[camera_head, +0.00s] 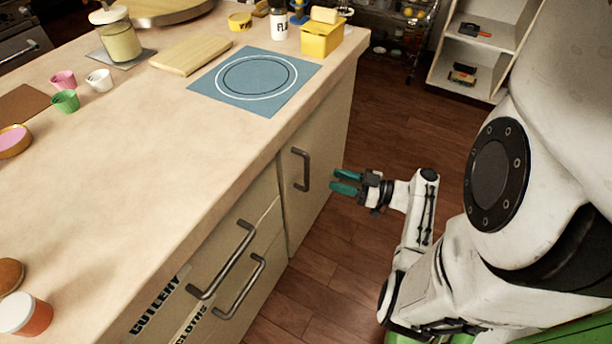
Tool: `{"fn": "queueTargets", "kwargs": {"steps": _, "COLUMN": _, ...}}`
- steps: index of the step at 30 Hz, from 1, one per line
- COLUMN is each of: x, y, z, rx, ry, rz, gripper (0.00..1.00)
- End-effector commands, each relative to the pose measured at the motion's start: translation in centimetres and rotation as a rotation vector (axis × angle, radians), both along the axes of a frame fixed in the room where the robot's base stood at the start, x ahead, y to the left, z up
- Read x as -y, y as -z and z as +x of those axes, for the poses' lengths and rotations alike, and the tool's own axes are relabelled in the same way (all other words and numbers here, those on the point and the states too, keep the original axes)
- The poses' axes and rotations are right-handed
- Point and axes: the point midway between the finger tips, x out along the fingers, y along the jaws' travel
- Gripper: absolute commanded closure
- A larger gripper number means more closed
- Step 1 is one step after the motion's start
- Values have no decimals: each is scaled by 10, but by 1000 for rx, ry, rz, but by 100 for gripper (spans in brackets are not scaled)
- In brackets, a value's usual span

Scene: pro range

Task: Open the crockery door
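A beige cabinet door (318,190) with a dark vertical bar handle (302,169) is at the right end of the counter's front. It looks shut. No crockery label shows on it. My gripper (338,181) has teal fingers and is to the right of the handle, pointing left towards the door. The fingers are apart with nothing between them. The gripper does not appear to touch the handle.
Two drawers with bar handles (223,259), labelled CUTLERY and CLOTHS, are left of the door. The countertop (150,180) holds a blue mat (215,82), cups and a yellow box (321,40). Wooden floor (310,262) is clear before the door. Shelves (477,65) stand behind.

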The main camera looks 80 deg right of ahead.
Motion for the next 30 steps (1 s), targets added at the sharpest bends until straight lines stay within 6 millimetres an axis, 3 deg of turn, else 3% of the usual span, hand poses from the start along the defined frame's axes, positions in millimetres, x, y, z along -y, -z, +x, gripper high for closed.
{"fn": "queueTargets", "kwargs": {"steps": 15, "x": 2, "y": -1, "z": 85, "rx": -2, "ry": -5, "rz": 4, "gripper": 62}}
{"fn": "queueTargets", "kwargs": {"steps": 21, "x": 2, "y": 0, "z": 99, "rx": -3, "ry": -6, "rz": 3, "gripper": 62}}
{"fn": "queueTargets", "kwargs": {"steps": 30, "x": 2, "y": 0, "z": 101, "rx": -3, "ry": -5, "rz": 3, "gripper": 62}}
